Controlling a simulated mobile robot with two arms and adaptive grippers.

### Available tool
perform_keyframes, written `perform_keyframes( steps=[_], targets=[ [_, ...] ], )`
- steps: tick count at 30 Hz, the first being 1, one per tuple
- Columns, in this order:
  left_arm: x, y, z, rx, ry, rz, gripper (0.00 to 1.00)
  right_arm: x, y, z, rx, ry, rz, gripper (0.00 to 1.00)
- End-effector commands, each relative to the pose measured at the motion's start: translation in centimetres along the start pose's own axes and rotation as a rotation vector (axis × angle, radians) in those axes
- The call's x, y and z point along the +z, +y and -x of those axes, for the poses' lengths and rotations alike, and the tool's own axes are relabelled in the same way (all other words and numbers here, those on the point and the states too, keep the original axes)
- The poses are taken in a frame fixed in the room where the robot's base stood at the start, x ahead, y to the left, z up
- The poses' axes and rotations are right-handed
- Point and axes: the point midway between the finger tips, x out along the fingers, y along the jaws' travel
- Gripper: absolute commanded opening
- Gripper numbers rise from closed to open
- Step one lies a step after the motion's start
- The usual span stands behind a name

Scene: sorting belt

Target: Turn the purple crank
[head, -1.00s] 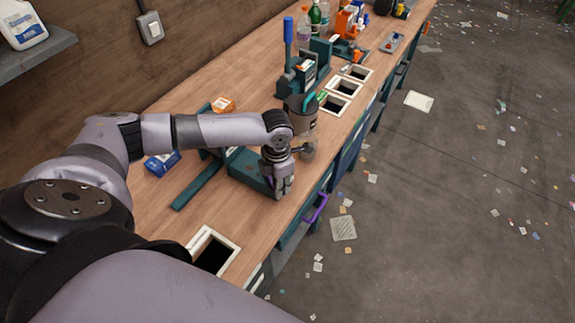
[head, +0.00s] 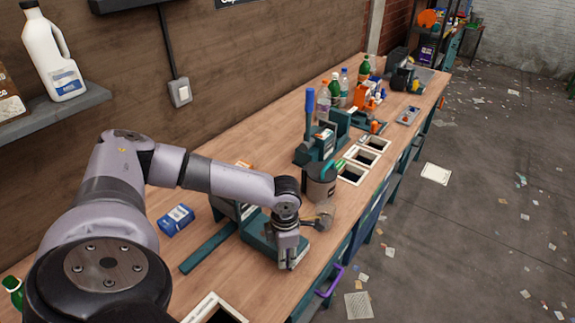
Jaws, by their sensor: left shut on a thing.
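My left gripper (head: 289,258) points down at the near edge of the teal machine (head: 258,240) on the workbench. My right gripper is not in view.
A blue box (head: 176,220) lies left of the machine. White-framed openings (head: 353,172) line the bench edge. A machine with a blue lever (head: 310,115) stands farther back.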

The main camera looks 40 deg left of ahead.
Motion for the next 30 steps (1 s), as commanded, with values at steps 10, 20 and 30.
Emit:
perform_keyframes(
  steps=[10, 20, 30],
  targets=[
    [0.0, 0.0, 0.0, 0.0, 0.0, 0.001, 0.36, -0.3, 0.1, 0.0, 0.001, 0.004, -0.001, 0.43],
    [0.0, 0.0, 0.0, 0.0, 0.001, 0.001, 0.43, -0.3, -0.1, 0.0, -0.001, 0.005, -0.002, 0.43],
    [0.1, 0.1, 3.5, 0.003, -0.003, 0.001, 0.43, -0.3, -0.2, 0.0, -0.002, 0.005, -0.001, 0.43]
  ],
)
